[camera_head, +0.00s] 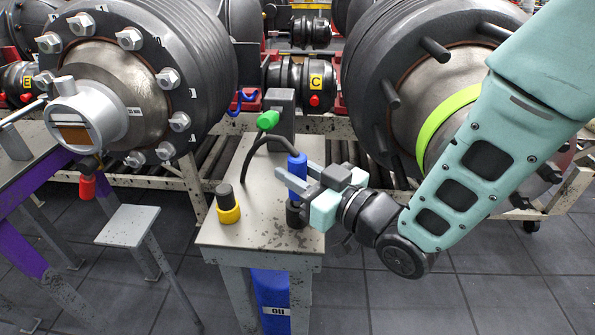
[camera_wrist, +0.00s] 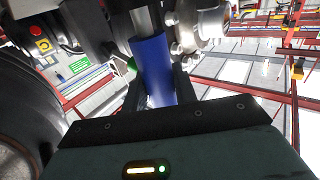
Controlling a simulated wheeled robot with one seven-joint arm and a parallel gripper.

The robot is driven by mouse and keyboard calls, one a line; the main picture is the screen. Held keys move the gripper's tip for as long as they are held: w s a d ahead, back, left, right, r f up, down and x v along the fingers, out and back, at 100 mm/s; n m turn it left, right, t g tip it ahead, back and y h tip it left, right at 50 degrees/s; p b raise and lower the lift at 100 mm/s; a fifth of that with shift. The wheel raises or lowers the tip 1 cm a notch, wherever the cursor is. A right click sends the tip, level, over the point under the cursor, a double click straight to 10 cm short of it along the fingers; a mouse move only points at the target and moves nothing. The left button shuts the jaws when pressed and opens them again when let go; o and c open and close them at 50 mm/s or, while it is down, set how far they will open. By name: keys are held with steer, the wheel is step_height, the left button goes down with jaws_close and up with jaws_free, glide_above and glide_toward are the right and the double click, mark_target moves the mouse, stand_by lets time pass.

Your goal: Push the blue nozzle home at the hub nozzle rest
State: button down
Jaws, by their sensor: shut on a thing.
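The blue nozzle (camera_head: 297,165) stands roughly upright over the right side of a small grey stand. My gripper (camera_head: 298,178) is shut on it from the right, with a finger on each side. In the wrist view the blue nozzle (camera_wrist: 152,70) runs between the fingers of my gripper (camera_wrist: 158,88), with a grey part beyond its end. A black round base (camera_head: 295,214) is directly below the nozzle. The fingers partly hide the nozzle's lower part, so I cannot tell how deep it sits. I cannot tell for sure which holder is the hub nozzle rest.
A green nozzle (camera_head: 268,119) with a black hose is at the grey post behind. Large hubs flank the stand.

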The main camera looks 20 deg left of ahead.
steer(key=shift+f+b, duration=1.05)
steer(key=shift+f, duration=0.05)
steer(key=c, duration=1)
jaws_free()
steer(key=shift+c, duration=0.2)
steer(key=p+v, duration=1.3)
steer(key=v, duration=0.4)
steer(key=shift+d, duration=0.2)
steer(key=shift+s, duration=0.1)
